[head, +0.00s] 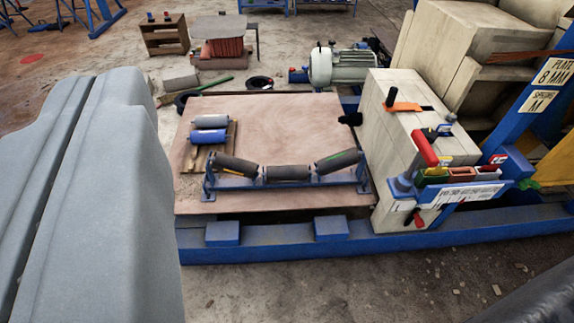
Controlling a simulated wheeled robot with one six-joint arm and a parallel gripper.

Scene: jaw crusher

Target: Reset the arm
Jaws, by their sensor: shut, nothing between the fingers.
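My gripper does not show in the head view. A large grey link of my own arm (95,200) fills the left side and hides what lies behind it. No part of the arm's end, fingers or a held thing is visible.
A brown board (290,120) on a blue frame (400,240) carries a roller stand (290,185) and loose rollers (207,137). A pale block (395,140) and a rack of coloured bins (460,175) stand at right. A motor (342,66) sits behind. Bare floor (300,290) lies in front.

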